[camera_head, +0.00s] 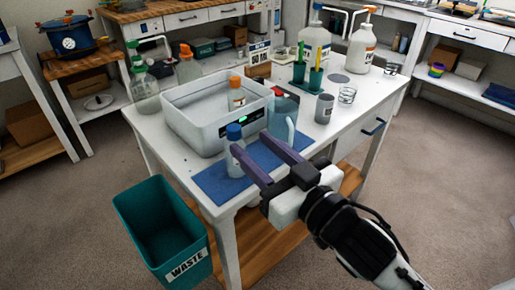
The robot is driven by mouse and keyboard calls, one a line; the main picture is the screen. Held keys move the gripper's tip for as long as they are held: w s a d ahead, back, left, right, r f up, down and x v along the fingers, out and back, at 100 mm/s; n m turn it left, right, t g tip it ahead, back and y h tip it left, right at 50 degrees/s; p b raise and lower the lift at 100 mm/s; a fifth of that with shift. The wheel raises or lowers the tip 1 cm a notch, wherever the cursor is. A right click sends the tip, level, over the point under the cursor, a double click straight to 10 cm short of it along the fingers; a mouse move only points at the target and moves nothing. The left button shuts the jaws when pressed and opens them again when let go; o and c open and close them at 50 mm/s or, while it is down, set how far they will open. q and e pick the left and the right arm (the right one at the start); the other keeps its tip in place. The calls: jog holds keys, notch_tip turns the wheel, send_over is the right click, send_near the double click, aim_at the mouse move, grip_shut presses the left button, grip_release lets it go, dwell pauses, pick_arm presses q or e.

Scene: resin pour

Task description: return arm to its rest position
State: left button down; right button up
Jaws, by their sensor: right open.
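My right gripper (251,143) reaches in from the lower right, its two dark purple fingers spread apart with nothing seen between them. It is over the front of the white table (177,160), above the blue mat (220,184). A blue-grey pitcher (283,113) stands just behind the fingers. A bottle with an orange cap (236,96) shows in the white tub (186,130). My left gripper is out of view.
A teal waste bin (165,225) stands on the floor at the front left. The floor at right is clear.

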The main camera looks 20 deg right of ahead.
dwell(0.4)
jog(key=s+d+f+m+g+h, duration=0.1)
jog(key=s+d+f+g+h, duration=0.15)
jog(key=f, duration=0.55)
jog(key=s+d+f+m+g+h, duration=0.1)
jog(key=s+d+f+g, duration=0.2)
jog(key=f, duration=0.4)
jog(key=s+f+n+g, duration=0.1)
jog(key=s+f+g, duration=0.8)
jog(key=s+f, duration=0.55)
jog(key=w+a+f+t+y+p, duration=0.2)
jog(key=w+a+f+t+p, duration=0.1)
jog(key=a+t+p, duration=0.2)
jog(key=shift+a+n, duration=0.3)
jog(key=shift+a, duration=0.15)
